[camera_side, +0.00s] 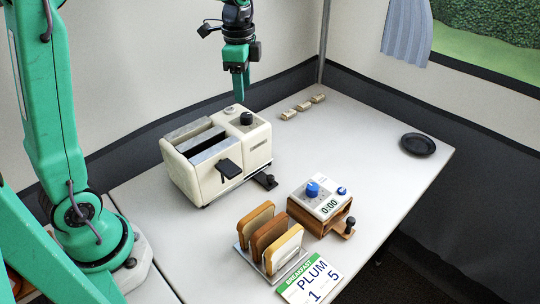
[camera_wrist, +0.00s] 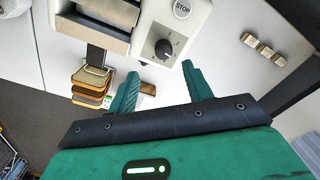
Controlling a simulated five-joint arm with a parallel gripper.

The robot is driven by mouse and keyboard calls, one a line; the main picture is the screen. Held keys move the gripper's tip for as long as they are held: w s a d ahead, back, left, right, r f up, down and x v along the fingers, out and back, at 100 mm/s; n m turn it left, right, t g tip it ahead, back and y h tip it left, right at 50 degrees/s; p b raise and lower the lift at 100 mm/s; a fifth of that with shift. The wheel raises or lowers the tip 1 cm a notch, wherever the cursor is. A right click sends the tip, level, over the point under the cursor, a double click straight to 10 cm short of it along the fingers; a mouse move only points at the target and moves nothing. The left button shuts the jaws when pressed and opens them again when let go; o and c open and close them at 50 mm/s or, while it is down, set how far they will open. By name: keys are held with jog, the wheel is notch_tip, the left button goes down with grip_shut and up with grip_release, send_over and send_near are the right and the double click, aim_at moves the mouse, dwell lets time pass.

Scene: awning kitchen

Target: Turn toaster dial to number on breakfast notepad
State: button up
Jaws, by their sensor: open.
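The cream toaster (camera_side: 205,162) stands on the table with two slots and a black lever on its front. Its black dial (camera_side: 246,118) is on top at the right end; in the wrist view the dial (camera_wrist: 163,48) shows a light pointer mark toward its upper right, beside numbers too small to read surely. The breakfast notepad (camera_side: 312,277) lies at the front, with a green header, the word PLUM, and 1 and 5 below. My gripper (camera_side: 240,95) is open and empty above the dial; in the wrist view its fingertips (camera_wrist: 160,70) stand apart, just below the dial.
A toast rack (camera_side: 274,277) with bread slices and a wooden timer box (camera_side: 325,203) with blue knobs stand in front of the toaster. A STOP button (camera_wrist: 182,8) is beside the dial. Small blocks (camera_side: 303,106) lie behind; a black plate (camera_side: 418,144) lies right.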

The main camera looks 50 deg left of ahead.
aim_at(246, 114)
jog(key=shift+w+a+f, duration=0.1)
jog(key=shift+w+f, duration=0.2)
jog(key=shift+w, duration=0.1)
jog(key=shift+f, duration=0.1)
jog(key=shift+f, duration=3.8)
jog(key=shift+c, duration=0.2)
jog(key=c, duration=0.9)
